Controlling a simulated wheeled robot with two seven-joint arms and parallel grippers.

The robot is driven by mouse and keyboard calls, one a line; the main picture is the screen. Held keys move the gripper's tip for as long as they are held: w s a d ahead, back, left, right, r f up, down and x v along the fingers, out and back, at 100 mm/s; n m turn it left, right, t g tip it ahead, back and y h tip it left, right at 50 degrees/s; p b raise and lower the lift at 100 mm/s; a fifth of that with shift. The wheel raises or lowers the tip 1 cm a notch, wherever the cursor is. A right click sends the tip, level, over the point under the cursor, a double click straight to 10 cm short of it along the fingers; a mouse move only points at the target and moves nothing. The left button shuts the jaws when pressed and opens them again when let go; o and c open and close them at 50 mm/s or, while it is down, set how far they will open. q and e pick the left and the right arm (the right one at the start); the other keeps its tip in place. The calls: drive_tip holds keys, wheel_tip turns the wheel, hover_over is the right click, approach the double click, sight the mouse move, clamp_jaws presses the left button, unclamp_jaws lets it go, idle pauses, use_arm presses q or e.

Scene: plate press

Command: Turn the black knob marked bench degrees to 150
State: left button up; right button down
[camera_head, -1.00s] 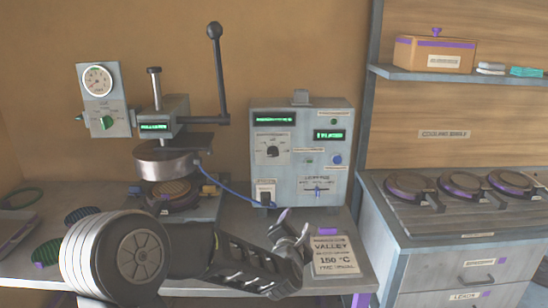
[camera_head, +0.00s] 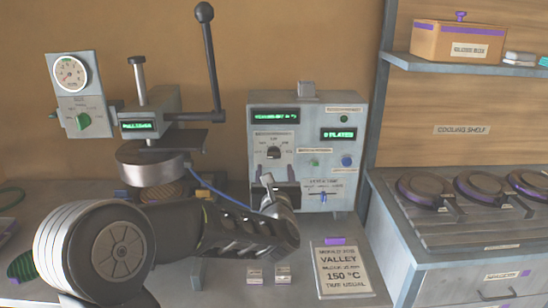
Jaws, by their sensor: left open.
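The black knob (camera_head: 274,153) sits on a pale dial plate on the front of the grey control box (camera_head: 313,112). The lettering around it is too small to read surely. My left gripper (camera_head: 278,186) is open and empty, in front of the box's lower left face, a little below the knob. It hides part of the box's lower front. I cannot tell whether it touches the box. A card (camera_head: 344,270) on the bench reads "VALLEY" and "150 °C". My right gripper is not in view.
The press (camera_head: 150,160) with its upright black lever (camera_head: 209,60) stands left of the box. A gauge panel (camera_head: 75,90) with a green knob (camera_head: 83,121) is further left. A blue cable (camera_head: 207,186) runs from the press. Plates rest on the cooling shelf unit at right.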

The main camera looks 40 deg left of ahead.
sight(274, 156)
use_arm(q)
drive_tip(key=shift+w+a, duration=0.1)
drive_tip(key=p+x, duration=0.2)
drive_tip(key=x, duration=0.4)
drive_tip(key=shift+w+a, duration=0.1)
drive_tip(key=shift+w, duration=0.05)
drive_tip(key=shift+w+a, duration=0.4)
drive_tip(key=shift+w, duration=0.15)
drive_tip(key=shift+c, duration=0.6)
clamp_jaws()
